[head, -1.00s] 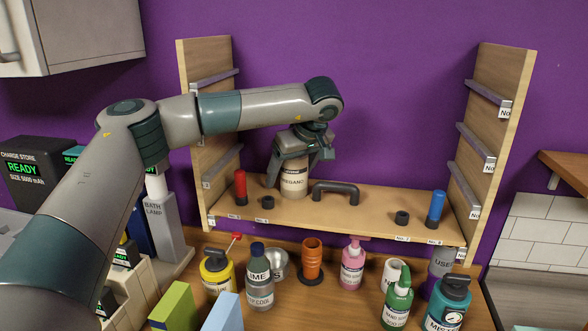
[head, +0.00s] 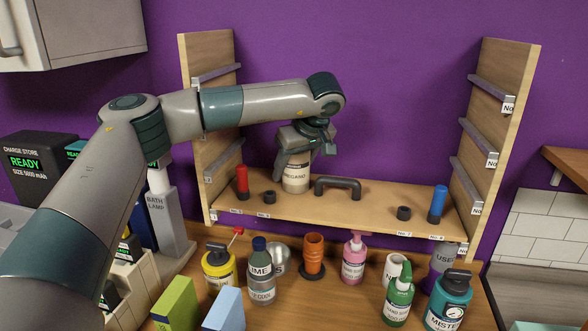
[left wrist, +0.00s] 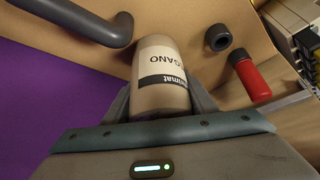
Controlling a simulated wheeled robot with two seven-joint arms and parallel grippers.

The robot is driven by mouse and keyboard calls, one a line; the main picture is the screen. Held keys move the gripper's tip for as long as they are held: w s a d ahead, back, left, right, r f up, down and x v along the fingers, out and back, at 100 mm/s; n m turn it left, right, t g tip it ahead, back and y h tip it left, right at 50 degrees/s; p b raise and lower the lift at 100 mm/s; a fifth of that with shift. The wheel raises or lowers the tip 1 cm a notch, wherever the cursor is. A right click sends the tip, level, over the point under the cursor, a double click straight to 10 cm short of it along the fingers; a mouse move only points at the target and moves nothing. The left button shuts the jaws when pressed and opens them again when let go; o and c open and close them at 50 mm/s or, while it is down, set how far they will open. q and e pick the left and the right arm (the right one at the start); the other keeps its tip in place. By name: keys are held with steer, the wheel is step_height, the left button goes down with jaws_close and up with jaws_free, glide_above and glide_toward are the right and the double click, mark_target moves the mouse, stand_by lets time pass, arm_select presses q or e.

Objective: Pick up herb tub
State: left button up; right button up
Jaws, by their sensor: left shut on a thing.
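The herb tub (head: 296,175) is a beige cylinder with a white label reading OREGANO. It stands upright on, or very close above, the wooden shelf board; I cannot tell which. My left gripper (head: 303,152) comes down over its top from above and is shut on it. In the left wrist view the tub (left wrist: 162,80) sits between the two fingers of the left gripper (left wrist: 160,105), its label showing. My right gripper is not in view.
On the shelf (head: 375,216), a dark handle (head: 337,183) is close right of the tub, with a black ring (head: 269,197) and red cylinder (head: 242,180) to its left. A blue cylinder (head: 437,204) stands far right. Several bottles crowd the counter below.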

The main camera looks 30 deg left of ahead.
arm_select(q)
steer(key=shift+r, duration=0.45)
step_height(320, 180, up, 9)
steer(key=b, duration=0.3)
steer(key=shift+r, duration=0.1)
